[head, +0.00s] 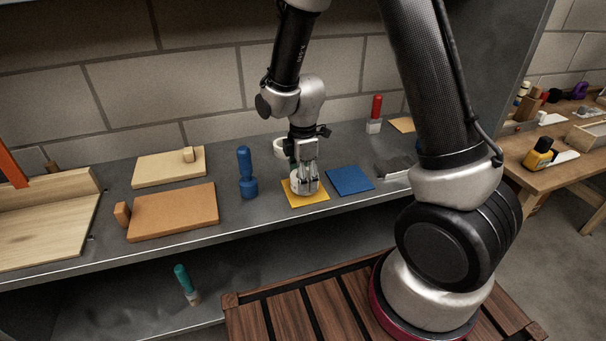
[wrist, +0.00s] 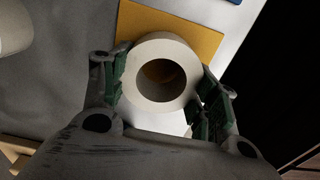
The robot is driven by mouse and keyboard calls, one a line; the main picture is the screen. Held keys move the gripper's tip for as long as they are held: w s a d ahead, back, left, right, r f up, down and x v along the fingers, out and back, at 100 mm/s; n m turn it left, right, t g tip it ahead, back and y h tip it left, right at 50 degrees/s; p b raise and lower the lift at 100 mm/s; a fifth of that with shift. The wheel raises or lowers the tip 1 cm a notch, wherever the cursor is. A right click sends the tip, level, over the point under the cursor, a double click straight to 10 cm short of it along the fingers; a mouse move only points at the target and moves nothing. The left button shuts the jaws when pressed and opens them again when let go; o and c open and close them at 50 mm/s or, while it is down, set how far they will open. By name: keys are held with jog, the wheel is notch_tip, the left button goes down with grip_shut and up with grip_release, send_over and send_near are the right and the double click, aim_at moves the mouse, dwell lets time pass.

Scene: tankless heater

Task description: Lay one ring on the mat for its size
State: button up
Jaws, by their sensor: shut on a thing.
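My gripper (head: 306,174) is shut on a thick white ring (head: 303,187), with green-lined fingers on either side of it. The held ring (wrist: 160,46) fills the middle of the wrist view, its hole facing the camera. It is over the yellow mat (head: 313,199), which also shows behind the ring in the wrist view (wrist: 140,20). I cannot tell whether the ring touches the mat. The blue mat (head: 350,180) lies bare just to the right. Another white ring (head: 279,148) is behind my gripper, partly hidden by it.
A blue-handled tool (head: 246,175) stands left of the yellow mat. Wooden boards (head: 173,212) lie farther left. A red-handled tool (head: 375,112) stands at the back right. A dark grey object (head: 394,167) lies right of the blue mat. The shelf's front edge is close to the mats.

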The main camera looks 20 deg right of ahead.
jog(key=shift+f, duration=0.45)
dwell(0.5)
jog(key=o, duration=1.1)
notch_tip(320, 180, up, 12)
